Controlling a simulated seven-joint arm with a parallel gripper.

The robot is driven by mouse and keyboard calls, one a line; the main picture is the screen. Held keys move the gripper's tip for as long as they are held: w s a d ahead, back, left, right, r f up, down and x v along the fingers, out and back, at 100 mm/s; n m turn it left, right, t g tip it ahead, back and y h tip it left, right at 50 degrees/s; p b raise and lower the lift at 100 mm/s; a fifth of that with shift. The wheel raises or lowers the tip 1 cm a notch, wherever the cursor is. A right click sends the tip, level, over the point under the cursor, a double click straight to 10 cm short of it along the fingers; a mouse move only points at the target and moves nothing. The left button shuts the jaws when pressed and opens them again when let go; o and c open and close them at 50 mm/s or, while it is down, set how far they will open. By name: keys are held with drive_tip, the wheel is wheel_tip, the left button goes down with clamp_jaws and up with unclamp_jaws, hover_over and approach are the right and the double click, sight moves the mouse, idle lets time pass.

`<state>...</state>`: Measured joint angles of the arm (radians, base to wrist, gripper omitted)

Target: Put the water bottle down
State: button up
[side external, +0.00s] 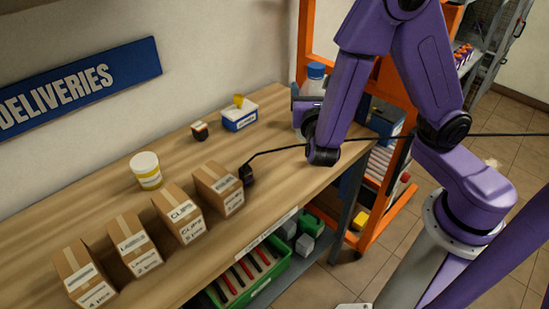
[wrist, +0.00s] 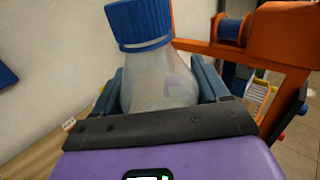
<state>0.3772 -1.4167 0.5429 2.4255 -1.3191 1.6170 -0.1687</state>
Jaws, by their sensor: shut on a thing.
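The water bottle is translucent with a blue cap (wrist: 140,22); its clear body (wrist: 160,82) fills the middle of the wrist view. My gripper (wrist: 158,78) is shut on the bottle's body, with one blue-grey finger on each side. In the side external view the bottle (side external: 315,86) stands upright at the far right end of the wooden bench (side external: 120,195). My gripper (side external: 306,103) is around it there, partly behind my purple arm. The bottle's base is hidden, so I cannot tell whether it touches the bench.
Several cardboard boxes (side external: 232,199) line the bench's front edge. An orange rack (side external: 380,205) is right of the bench.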

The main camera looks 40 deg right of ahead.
drive_tip(key=s, duration=0.2)
drive_tip(key=s+a, duration=0.1)
drive_tip(key=s, duration=0.1)
drive_tip(key=shift+a+r, duration=0.1)
drive_tip(key=shift+r, duration=0.3)
drive_tip(key=w+a+f, duration=0.1)
drive_tip(key=w+f, duration=1.2)
drive_tip(key=shift+w+a, duration=0.2)
drive_tip(key=shift+w, duration=0.15)
drive_tip(key=o, duration=1.3)
drive_tip(key=shift+f, duration=0.1)
